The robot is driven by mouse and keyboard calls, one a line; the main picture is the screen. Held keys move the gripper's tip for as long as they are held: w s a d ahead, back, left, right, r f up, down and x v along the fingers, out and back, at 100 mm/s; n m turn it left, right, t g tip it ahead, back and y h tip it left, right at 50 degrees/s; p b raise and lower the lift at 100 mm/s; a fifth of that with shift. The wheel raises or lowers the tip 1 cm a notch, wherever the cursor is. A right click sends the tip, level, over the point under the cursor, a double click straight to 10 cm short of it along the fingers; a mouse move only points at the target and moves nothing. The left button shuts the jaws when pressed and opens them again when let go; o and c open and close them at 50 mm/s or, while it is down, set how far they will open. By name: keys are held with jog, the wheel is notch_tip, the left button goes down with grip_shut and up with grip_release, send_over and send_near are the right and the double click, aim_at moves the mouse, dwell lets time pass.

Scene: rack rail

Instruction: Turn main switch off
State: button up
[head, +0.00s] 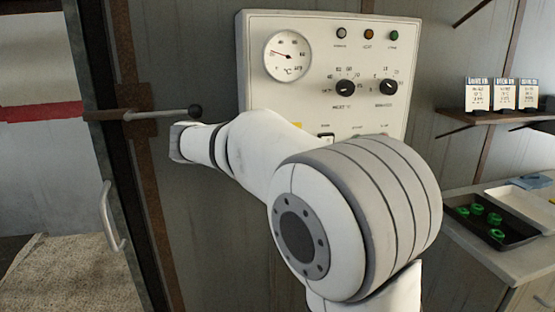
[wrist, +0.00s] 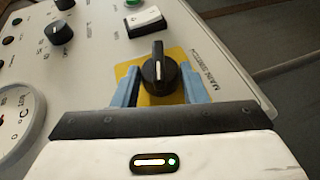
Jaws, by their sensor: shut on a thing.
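The main switch (wrist: 158,70) is a black rotary knob on a yellow plate, with "MAIN SWITCH" lettering at its right in the wrist view. The white line on its handle runs up and down in that view. My gripper (wrist: 160,80) has its two blue fingers on either side of the knob and is shut on it. In the head view my white arm hides the gripper and the knob. Only a bit of the yellow plate (head: 296,124) shows there, on the control panel (head: 262,85).
A white rocker switch (wrist: 145,22) is just above the knob in the wrist view. A round gauge (head: 288,55) and two selector knobs are higher on the panel. A metal rod with a black ball (head: 195,111) sticks out at the panel's left.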

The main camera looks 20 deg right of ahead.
jog(key=shift+f+n+t+h+b, duration=0.2)
jog(key=shift+n+h+b, duration=0.05)
jog(key=shift+h+b, duration=0.5)
jog(key=shift+f+n+t+h+b, duration=0.2)
jog(key=shift+n+h+b, duration=0.05)
jog(key=shift+h+b, duration=0.45)
jog(key=o, duration=1)
jog(key=shift+c, duration=0.2)
jog(key=shift+a, duration=0.1)
jog(key=v, duration=0.7)
jog(key=shift+s+a, duration=0.15)
jog(key=shift+a, duration=0.15)
